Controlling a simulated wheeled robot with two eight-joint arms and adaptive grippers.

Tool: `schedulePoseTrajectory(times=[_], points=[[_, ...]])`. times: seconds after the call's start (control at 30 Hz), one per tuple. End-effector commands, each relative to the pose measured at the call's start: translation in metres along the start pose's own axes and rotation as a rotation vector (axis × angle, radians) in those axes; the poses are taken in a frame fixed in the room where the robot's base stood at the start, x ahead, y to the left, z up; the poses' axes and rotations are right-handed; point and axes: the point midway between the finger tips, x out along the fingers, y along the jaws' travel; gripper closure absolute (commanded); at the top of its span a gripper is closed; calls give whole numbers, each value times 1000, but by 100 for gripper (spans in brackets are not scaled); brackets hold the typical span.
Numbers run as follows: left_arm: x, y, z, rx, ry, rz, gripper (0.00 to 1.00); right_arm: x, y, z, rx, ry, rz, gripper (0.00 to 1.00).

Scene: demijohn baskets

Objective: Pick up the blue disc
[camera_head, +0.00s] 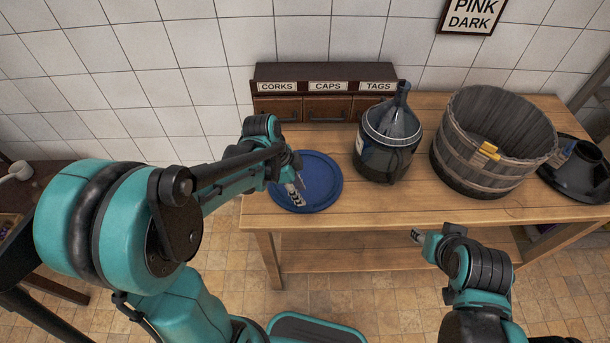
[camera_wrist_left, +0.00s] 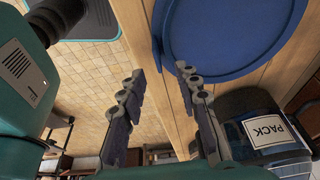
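The blue disc (camera_head: 322,184) lies flat on the wooden table near its left front edge, a round plate with a raised rim. It also fills the upper right of the left wrist view (camera_wrist_left: 235,35). My left gripper (camera_head: 296,181) is over the left part of the disc in the head view. In the left wrist view its two fingers (camera_wrist_left: 160,78) are spread apart with nothing between them, and the disc's rim is just beyond the right finger. Contact cannot be told. My right gripper (camera_head: 417,236) is in front of the table; its fingers are too small to read.
A glass demijohn in a dark basket (camera_head: 385,160) with a label stands right of the disc. A wooden tub (camera_head: 470,160) and a black lidded item (camera_head: 580,177) are further right. A drawer unit (camera_head: 328,105) marked CORKS, CAPS, TAGS stands behind. The table's front strip is clear.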

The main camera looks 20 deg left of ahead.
Motion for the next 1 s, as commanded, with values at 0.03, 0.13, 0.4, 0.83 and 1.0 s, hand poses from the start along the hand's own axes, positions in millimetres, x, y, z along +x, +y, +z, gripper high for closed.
schedulePoseTrajectory(times=[0.03,0.13,0.4,0.83,1.0], points=[[9,0,1,2,0,0,67,4,0,3,0,0,0,60],[19,0,1,2,0,-1,67,7,0,6,0,0,0,60],[55,-1,2,-1,-1,-3,67,20,0,15,0,0,0,60],[67,0,1,-2,-1,-3,91,22,0,16,0,0,0,60],[67,0,1,-2,-1,-3,100,22,0,16,0,0,0,60]])
